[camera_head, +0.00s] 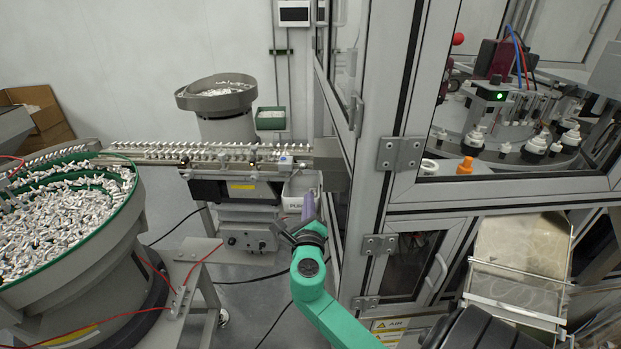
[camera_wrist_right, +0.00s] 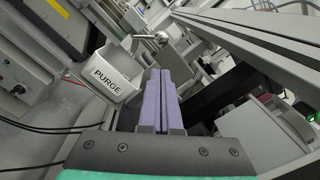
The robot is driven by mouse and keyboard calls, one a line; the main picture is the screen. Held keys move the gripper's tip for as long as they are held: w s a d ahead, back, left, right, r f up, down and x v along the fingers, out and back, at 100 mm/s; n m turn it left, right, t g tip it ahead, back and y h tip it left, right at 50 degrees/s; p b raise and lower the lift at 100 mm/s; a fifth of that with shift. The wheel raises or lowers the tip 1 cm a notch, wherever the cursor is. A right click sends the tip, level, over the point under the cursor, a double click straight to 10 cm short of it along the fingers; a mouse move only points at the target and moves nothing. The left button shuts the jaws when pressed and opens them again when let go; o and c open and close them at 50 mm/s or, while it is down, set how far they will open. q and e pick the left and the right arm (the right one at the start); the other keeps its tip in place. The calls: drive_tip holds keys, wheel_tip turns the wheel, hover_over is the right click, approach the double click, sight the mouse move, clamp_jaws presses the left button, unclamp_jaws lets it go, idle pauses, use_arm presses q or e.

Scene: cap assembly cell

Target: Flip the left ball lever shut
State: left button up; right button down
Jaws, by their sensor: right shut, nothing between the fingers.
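My right gripper (camera_head: 308,196) reaches in on the green arm, with its purple fingers pointing away beside the conveyor's right end. In the right wrist view its two fingers (camera_wrist_right: 158,74) lie together, shut with nothing between them. A ball lever with a shiny silver ball (camera_wrist_right: 161,37) on a thin rod shows just beyond the fingertips there. The rod runs left from the ball, and a gap seems to remain between ball and fingers. I cannot make out the lever clearly in the head view. My left gripper is not in view.
A white PURGE bin (camera_head: 297,192) hangs under the conveyor (camera_head: 210,153), close left of my fingers; it also shows in the wrist view (camera_wrist_right: 115,77). The framed machine cabinet (camera_head: 385,130) stands close on the right. A bowl feeder (camera_head: 135,215) is at left.

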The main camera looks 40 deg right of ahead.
sight(302, 167)
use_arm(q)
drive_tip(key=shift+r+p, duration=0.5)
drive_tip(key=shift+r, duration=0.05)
use_arm(e)
drive_tip(key=x, duration=0.9)
drive_tip(key=shift+w+d, duration=0.3)
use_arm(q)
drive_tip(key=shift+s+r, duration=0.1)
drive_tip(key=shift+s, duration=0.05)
use_arm(e)
drive_tip(key=shift+w+r, duration=0.1)
drive_tip(key=shift+r, duration=0.1)
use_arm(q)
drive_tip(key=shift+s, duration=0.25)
use_arm(e)
drive_tip(key=shift+r, duration=0.2)
